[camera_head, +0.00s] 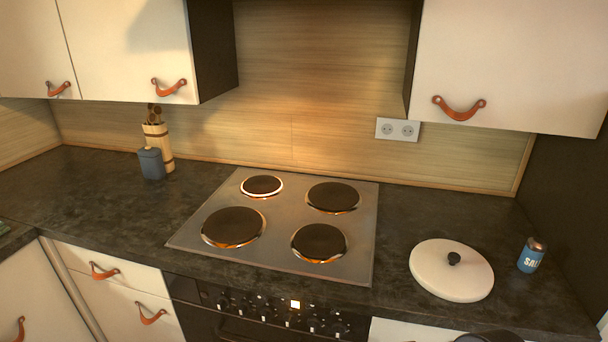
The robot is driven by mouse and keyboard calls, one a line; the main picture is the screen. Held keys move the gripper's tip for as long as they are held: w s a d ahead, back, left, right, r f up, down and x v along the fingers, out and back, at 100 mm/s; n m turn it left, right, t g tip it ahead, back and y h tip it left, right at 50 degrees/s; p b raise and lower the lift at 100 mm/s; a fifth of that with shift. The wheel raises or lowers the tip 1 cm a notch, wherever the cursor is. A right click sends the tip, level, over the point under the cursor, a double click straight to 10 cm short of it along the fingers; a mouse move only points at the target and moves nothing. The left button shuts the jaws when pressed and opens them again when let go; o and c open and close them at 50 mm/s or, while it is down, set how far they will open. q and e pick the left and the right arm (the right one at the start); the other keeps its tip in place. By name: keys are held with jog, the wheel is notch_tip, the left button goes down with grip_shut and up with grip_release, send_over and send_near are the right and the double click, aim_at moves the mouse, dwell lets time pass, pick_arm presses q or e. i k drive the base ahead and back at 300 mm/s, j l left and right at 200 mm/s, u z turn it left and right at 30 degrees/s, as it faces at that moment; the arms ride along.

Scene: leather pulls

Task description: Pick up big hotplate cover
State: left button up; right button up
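The big hotplate cover (432,277) is a round, cream-white disc with a small black knob (454,258) on top. It lies flat on the dark countertop to the right of the stove, apart from the stove's metal edge. Nothing is touching its knob. Neither of my grippers can be made out in the head view. A dark rounded shape (488,337) shows at the bottom edge below the cover, and I cannot tell what it is.
A blue salt shaker (531,256) stands just right of the cover. The steel cooktop (281,222) has several uncovered dark hotplates. A grey container (151,164) and a wooden utensil holder (159,143) stand at the back left. Cabinets with leather pulls hang above.

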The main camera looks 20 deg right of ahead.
aim_at(450, 271)
jog(key=z, duration=1.75)
jog(key=u, duration=1.55)
jog(key=i+l+z, duration=0.5)
jog(key=l, duration=0.1)
